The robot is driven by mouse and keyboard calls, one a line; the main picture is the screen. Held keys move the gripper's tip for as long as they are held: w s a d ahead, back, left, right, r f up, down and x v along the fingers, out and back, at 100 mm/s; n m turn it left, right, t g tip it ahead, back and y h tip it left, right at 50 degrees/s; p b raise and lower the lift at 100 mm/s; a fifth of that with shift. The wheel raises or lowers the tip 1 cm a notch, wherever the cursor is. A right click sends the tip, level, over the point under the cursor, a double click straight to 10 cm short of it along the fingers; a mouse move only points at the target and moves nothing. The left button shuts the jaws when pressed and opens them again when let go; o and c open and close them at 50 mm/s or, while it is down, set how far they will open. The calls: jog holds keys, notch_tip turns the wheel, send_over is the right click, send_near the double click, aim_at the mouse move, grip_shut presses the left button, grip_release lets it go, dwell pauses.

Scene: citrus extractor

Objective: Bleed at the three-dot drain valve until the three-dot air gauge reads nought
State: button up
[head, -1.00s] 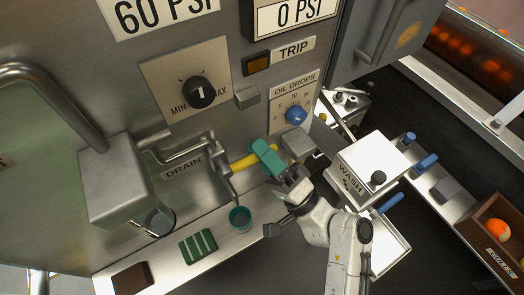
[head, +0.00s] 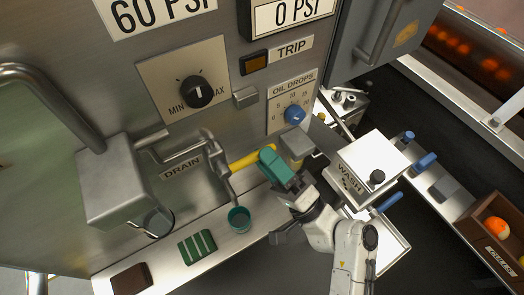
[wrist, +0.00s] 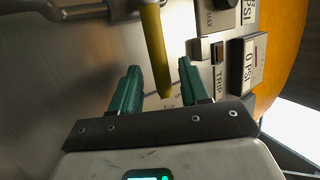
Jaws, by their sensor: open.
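The drain valve has a yellow lever (head: 246,159) on a metal pipe above the DRAIN label (head: 182,168); no three-dot mark is readable. My gripper (head: 272,162), with green fingers, is open at the lever's free end. In the wrist view the yellow lever (wrist: 155,50) lies between the spread fingers in the picture, with gaps on both sides; contact is not visible. One readout shows 0 PSI (head: 293,14) and another shows 60 PSI (head: 152,14). Their dot marks are not visible, so I cannot tell which is the three-dot gauge.
A green cup (head: 239,219) stands under the spout on the steel ledge, beside a green striped pad (head: 197,246) and a brown block (head: 131,279). The MIN-MAX knob (head: 198,92) and blue oil knob (head: 295,115) are above. The WASH box (head: 372,160) is close on the right.

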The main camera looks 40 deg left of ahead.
jog(key=v, duration=0.9)
jog(key=shift+b, duration=0.35)
